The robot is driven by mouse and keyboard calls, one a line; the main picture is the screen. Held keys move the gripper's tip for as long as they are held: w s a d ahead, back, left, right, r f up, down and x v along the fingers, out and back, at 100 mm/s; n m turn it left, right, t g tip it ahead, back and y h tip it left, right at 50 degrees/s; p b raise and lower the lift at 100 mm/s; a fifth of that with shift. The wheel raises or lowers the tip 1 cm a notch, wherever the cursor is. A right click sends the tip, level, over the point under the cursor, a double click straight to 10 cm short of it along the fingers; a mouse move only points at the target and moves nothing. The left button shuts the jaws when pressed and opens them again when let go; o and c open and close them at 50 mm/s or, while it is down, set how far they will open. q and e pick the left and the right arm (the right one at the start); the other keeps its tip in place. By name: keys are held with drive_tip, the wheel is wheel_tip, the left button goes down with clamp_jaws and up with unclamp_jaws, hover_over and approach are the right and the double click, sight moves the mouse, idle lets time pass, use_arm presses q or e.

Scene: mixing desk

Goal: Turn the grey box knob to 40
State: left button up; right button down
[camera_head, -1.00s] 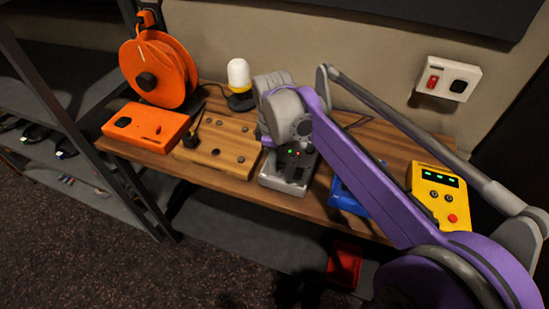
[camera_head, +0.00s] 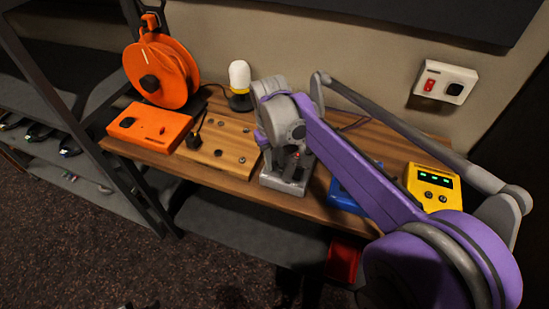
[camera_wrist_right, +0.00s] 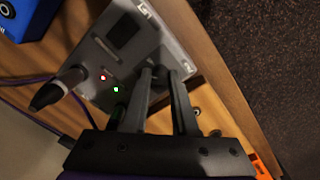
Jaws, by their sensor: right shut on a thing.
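The grey box (camera_head: 286,184) sits on the wooden desk, right of the wooden panel. In the right wrist view the grey box (camera_wrist_right: 118,45) shows a dark screen, small red and green lights and a black tapered handle (camera_wrist_right: 58,90). My right gripper (camera_head: 292,161) reaches down onto the grey box. In the wrist view my right gripper (camera_wrist_right: 164,78) has its fingers close together around the dark grey box knob (camera_wrist_right: 179,63), shut on it. The fingers partly hide the knob, and its setting is unreadable. My left gripper is out of view.
To the left are the wooden panel (camera_head: 222,149), orange box (camera_head: 150,127), orange reel (camera_head: 163,75) and white lamp (camera_head: 240,78). A blue box (camera_head: 344,197) and yellow box (camera_head: 432,186) stand to the right, partly behind my arm. A wall socket (camera_head: 443,82) is behind.

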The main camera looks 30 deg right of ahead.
drive_tip(key=m+p, duration=0.1)
drive_tip(key=m, duration=0.5)
drive_tip(key=shift+m, duration=0.3)
idle(0.5)
drive_tip(key=c, duration=0.7)
unclamp_jaws()
drive_tip(key=shift+r, duration=0.15)
wheel_tip(320, 180, up, 11)
drive_tip(key=p, duration=0.1)
drive_tip(key=shift+w+a+f, duration=0.15)
drive_tip(key=shift+f, duration=0.05)
